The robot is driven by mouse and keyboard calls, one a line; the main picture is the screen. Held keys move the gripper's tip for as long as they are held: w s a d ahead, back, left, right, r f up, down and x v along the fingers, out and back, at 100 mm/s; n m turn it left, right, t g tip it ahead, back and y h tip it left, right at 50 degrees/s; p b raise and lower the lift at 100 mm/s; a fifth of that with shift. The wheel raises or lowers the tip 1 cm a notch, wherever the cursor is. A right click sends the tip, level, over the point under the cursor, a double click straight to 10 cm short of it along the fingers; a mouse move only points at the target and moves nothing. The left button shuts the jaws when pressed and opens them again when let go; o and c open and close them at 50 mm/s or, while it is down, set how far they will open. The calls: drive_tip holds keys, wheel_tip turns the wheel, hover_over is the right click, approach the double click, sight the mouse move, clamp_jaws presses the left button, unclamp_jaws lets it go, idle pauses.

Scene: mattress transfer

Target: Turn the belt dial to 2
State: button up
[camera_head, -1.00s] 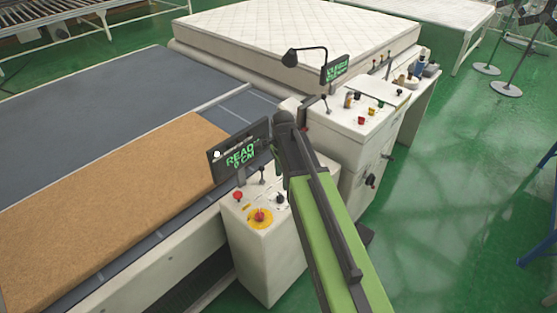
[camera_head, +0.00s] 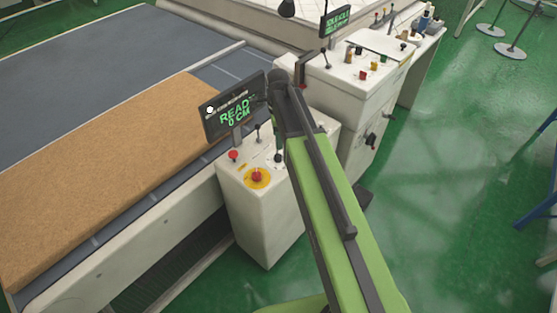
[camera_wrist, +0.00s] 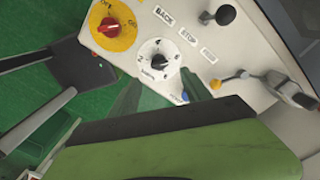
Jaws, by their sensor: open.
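The belt dial (camera_wrist: 158,64) is a black knob with a pointer on a white disc with numbers around it, on the pale top of the control box (camera_head: 251,215). Which number the pointer marks is too small to read surely. In the head view the dial (camera_head: 278,158) is a small dark knob beside my arm. My gripper (camera_wrist: 160,90) is open and empty. Its two greenish fingers show in the wrist view just below the dial, one to each side, apart from the knob. In the head view the fingers are mostly hidden by my arm.
A red stop button on a yellow disc (camera_wrist: 113,28) sits close to the dial. Levers (camera_wrist: 221,16) stand on the same panel. A display (camera_head: 233,107) reads READY 0 CM. A tan mattress (camera_head: 110,180) lies on the belt. A second console (camera_head: 352,95) stands behind.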

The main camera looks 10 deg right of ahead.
sight(278, 153)
wheel_tip(278, 153, down, 8)
drive_tip(key=b, duration=0.7)
drive_tip(key=shift+f, duration=0.25)
drive_tip(key=shift+r, duration=0.1)
drive_tip(key=shift+c, duration=0.5)
clamp_jaws()
